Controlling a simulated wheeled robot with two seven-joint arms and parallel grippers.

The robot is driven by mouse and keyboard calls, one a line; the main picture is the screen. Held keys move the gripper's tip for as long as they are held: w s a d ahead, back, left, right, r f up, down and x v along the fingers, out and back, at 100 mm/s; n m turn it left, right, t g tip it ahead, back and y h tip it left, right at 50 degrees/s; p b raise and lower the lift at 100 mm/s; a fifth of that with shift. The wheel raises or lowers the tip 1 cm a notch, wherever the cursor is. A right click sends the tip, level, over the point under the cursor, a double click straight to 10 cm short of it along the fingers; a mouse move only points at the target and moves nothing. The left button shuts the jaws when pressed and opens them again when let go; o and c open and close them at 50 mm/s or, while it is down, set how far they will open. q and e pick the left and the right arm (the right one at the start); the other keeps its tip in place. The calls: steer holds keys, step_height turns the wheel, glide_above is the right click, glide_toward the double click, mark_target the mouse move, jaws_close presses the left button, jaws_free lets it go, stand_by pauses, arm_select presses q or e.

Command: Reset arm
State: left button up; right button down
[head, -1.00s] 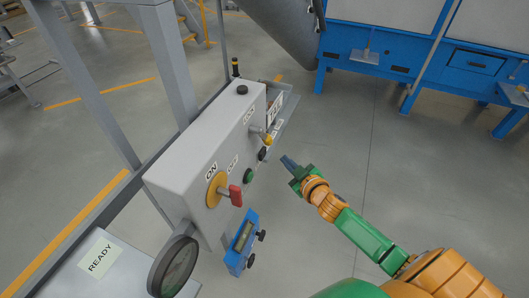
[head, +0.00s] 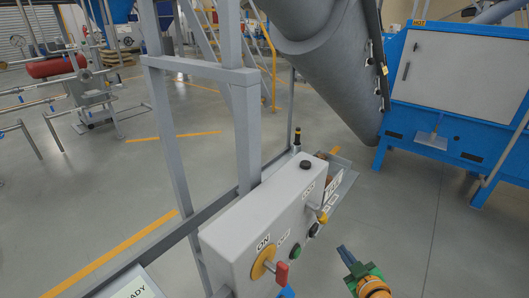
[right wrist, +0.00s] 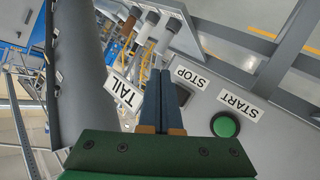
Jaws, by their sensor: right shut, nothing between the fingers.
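My right gripper (head: 345,256) is at the lower right in the head view, shut and empty, in the air to the right of a grey control box (head: 262,212). The box carries a yellow disc with a red handle (head: 281,272), a green button (head: 296,250), a dark button and a yellow-tipped lever (head: 322,217). In the right wrist view, the shut blue fingers (right wrist: 163,103) point toward the panel. The green START button (right wrist: 225,125) and the TAIL label (right wrist: 123,92) show beside them. My left gripper is out of view.
A grey frame post (head: 246,120) stands behind the box. A READY plate (head: 135,290) is at the lower left. Open floor lies right of the box.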

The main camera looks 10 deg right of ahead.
steer(key=s+a+f+m+g, duration=0.1)
steer(key=s+f+g, duration=0.2)
steer(key=s+f, duration=0.55)
steer(key=s+a+f+m+g, duration=0.1)
steer(key=s+f+g, duration=0.4)
steer(key=f, duration=0.7)
steer(key=s+a+f+g, duration=0.2)
steer(key=s+a+f, duration=0.2)
steer(key=s, duration=0.7)
steer(key=s+a+f+g+y, duration=0.1)
steer(key=s+a+f+g, duration=0.2)
steer(key=s, duration=0.9)
step_height(320, 180, down, 3)
steer(key=shift+a, duration=1.25)
